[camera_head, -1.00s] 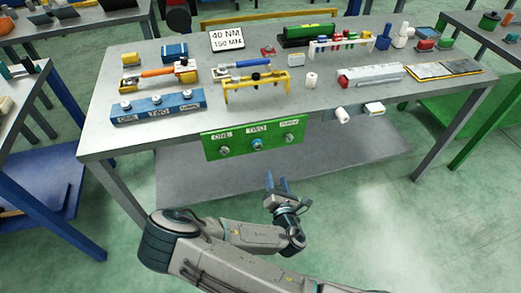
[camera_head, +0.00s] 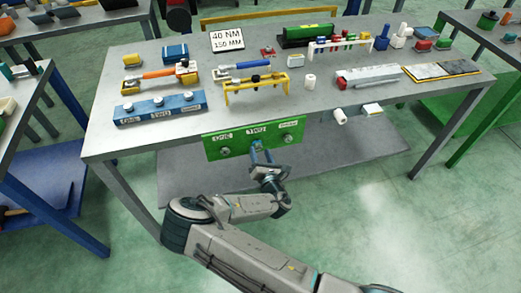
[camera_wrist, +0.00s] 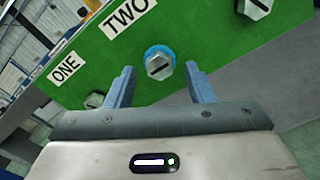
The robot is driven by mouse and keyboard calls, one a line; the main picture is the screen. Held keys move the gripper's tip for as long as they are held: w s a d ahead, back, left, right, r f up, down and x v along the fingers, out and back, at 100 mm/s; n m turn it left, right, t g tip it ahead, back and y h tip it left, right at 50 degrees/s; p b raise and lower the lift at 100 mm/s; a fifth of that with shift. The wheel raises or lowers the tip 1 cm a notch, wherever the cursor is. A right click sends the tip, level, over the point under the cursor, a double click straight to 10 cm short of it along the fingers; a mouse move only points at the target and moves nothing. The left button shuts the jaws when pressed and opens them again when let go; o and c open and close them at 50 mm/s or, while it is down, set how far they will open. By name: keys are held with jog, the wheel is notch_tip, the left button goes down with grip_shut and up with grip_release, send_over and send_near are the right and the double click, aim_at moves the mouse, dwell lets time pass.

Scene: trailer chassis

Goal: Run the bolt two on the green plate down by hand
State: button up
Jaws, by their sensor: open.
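The green plate (camera_head: 213,148) hangs at the table's front edge, with labels ONE, TWO and a third. In the wrist view the green plate (camera_wrist: 215,40) fills the upper middle. Bolt two (camera_wrist: 159,65) is a slotted hex head with a blue ring around it, below the TWO label (camera_wrist: 127,15). My gripper (camera_wrist: 160,82) is open, its two blue fingers apart on either side of bolt two, which shows between and just beyond the tips. In the head view my gripper (camera_head: 262,150) is in front of the plate's middle and mostly hides bolt two.
Bolt one (camera_wrist: 95,101) and the third bolt (camera_wrist: 255,7) sit on the same plate to either side. Above, the table holds a blue block (camera_head: 160,107) with bolts and a yellow stand (camera_head: 257,90).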

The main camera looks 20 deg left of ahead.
jog(key=shift+w+a, duration=0.4)
jog(key=shift+w, duration=0.2)
jog(key=shift+c, duration=0.3)
jog(key=c, duration=0.9)
jog(key=shift+d, duration=0.15)
jog(key=shift+c, duration=0.2)
jog(key=shift+f+m+b, duration=0.1)
jog(key=shift+m+b, duration=0.2)
jog(key=shift+m, duration=0.1)
